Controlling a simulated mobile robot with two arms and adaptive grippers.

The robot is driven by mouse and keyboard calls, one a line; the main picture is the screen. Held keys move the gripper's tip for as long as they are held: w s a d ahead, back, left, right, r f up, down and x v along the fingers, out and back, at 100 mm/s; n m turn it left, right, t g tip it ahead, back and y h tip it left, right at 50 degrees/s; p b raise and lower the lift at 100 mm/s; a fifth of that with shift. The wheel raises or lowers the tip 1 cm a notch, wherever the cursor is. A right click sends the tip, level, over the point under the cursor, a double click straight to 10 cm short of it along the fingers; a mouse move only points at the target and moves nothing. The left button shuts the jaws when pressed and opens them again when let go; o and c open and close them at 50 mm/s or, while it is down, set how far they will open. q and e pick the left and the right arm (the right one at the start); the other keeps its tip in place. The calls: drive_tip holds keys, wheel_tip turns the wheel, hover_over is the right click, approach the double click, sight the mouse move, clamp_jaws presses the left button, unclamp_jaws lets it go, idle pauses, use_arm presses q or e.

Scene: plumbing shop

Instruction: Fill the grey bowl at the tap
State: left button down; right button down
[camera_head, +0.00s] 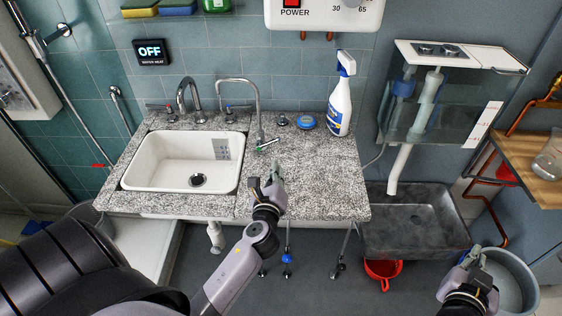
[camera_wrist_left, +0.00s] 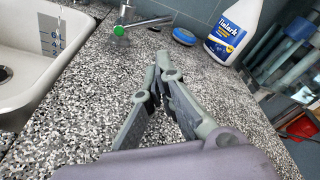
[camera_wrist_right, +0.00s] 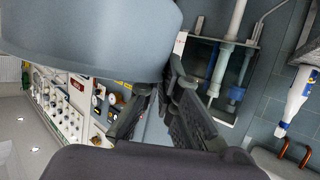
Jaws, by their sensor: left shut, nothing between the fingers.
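The grey bowl (camera_head: 528,272) is at the lower right, beside the dark grey trough. My right gripper (camera_head: 472,262) is at its left rim. In the right wrist view the bowl's wall (camera_wrist_right: 95,35) fills the upper left and its edge runs between my fingers (camera_wrist_right: 163,80). Little of its inside shows. My left gripper (camera_head: 272,188) is shut and empty above the speckled counter, in front of a tall tap (camera_head: 257,105) with a green-tipped end. That green-tipped part (camera_wrist_left: 120,30) is beyond my fingertips (camera_wrist_left: 163,65). A second tap (camera_head: 188,92) stands behind the white basin.
The white basin (camera_head: 133,165) is set in the counter (camera_head: 310,185). A spray bottle (camera_head: 340,100) and a blue tin (camera_head: 306,121) stand at the counter's back. A dark trough (camera_head: 385,220) is right of the counter, with a red bowl (camera_head: 383,271) below. A wall display (camera_head: 150,52) reads OFF.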

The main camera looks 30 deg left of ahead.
sight(269, 142)
use_arm(q)
drive_tip(key=shift+w+a+r, duration=0.2)
drive_tip(key=shift+w+a, duration=0.65)
drive_tip(key=shift+w, duration=0.15)
use_arm(e)
drive_tip(key=shift+s+a+r, duration=0.1)
drive_tip(key=shift+s+r, duration=0.35)
drive_tip(key=shift+r, duration=0.1)
use_arm(q)
drive_tip(key=x, duration=0.4)
drive_tip(key=shift+w+f, duration=0.25)
drive_tip(key=shift+f, duration=0.05)
use_arm(e)
drive_tip(key=shift+w+f, duration=0.2)
drive_tip(key=shift+w, duration=0.15)
use_arm(q)
drive_tip(key=shift+w+a, duration=0.1)
drive_tip(key=shift+w, duration=0.25)
drive_tip(key=shift+w+a, duration=0.15)
use_arm(e)
drive_tip(key=shift+s+r, duration=0.15)
